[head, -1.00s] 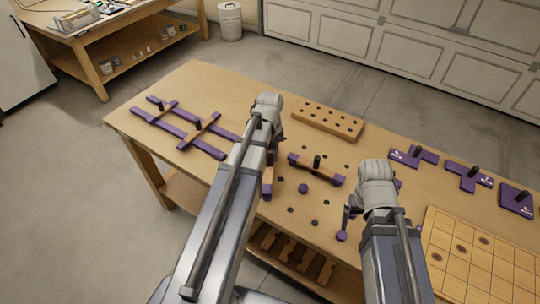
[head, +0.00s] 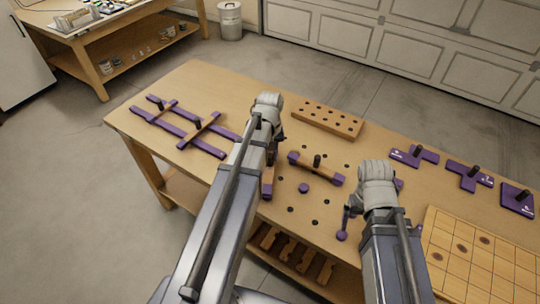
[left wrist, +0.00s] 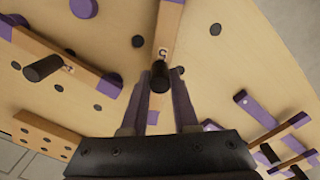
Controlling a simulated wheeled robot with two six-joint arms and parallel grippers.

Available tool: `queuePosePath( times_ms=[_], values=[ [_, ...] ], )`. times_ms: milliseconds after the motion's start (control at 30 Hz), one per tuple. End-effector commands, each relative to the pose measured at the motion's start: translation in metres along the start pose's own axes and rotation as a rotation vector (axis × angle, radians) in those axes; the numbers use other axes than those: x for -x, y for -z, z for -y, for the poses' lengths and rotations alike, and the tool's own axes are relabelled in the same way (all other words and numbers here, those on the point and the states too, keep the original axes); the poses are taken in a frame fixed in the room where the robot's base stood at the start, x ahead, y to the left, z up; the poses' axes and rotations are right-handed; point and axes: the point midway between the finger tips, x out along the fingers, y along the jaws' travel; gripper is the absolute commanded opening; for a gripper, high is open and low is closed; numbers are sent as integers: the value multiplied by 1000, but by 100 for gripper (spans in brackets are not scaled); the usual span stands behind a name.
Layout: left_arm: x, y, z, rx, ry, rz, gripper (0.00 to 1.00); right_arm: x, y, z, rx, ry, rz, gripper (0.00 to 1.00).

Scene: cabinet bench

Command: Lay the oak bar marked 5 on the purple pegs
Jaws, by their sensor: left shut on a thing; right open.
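The oak bar marked 5 (left wrist: 165,42) has purple ends and a black knob (left wrist: 160,75). My left gripper (left wrist: 160,85) is shut on this knob in the left wrist view. In the head view the bar (head: 269,180) is partly hidden by my left arm, below my left gripper (head: 272,152). I cannot tell whether it touches the table. Round purple pegs (head: 304,188) and (head: 341,236) stand to its right; one peg also shows in the left wrist view (left wrist: 84,8). My right gripper (head: 350,212) is open and empty near the front peg.
Another purple-ended oak bar (head: 330,175) with a knob lies just right of bar 5. A purple and oak frame (head: 175,122) lies at the left. A holed oak block (head: 328,119) is behind. Purple knobbed pieces (head: 468,176) and a gridded board (head: 470,255) are at the right.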

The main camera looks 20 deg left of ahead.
Motion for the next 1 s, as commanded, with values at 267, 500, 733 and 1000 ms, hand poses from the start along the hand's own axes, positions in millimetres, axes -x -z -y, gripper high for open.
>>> queuePosePath(
  times_ms=[267,500,733,1000],
  values=[
    [-6,0,0,0,0,0,0,-6,0,1,0,0,0,88],
    [-10,0,0,0,0,0,0,-10,1,1,0,0,0,88],
    [-10,0,0,0,0,0,0,-10,1,1,0,0,0,88],
    [-11,0,0,0,0,0,0,-11,1,1,0,0,0,88]
  ],
)
